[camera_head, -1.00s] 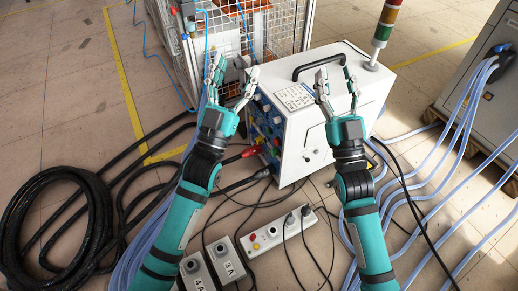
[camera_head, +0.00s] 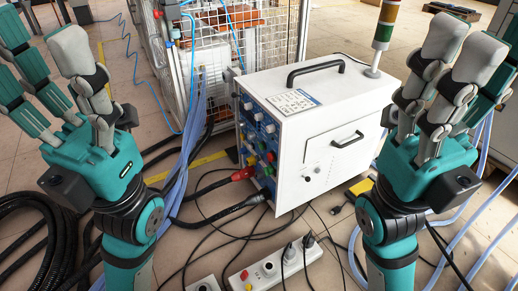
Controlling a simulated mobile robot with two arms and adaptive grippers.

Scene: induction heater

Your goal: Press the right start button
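The white heater box (camera_head: 330,120) stands on the floor in the middle, with a blue control panel (camera_head: 257,139) on its left-facing side. Several small coloured buttons and knobs sit on this panel, seen at a steep angle. Which one is the right start button cannot be told. My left gripper (camera_head: 45,50) is left of the box, fingers spread, empty. My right gripper (camera_head: 472,55) is right of the box, fingers apart, empty. Neither touches the box or a button.
A wire cage (camera_head: 225,50) stands behind the box. A signal light (camera_head: 388,25) rises from its back right corner. Red and black plugs with cables leave the panel (camera_head: 240,174). Thick black hoses (camera_head: 30,215) lie at left, and blue cables run beside my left arm.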

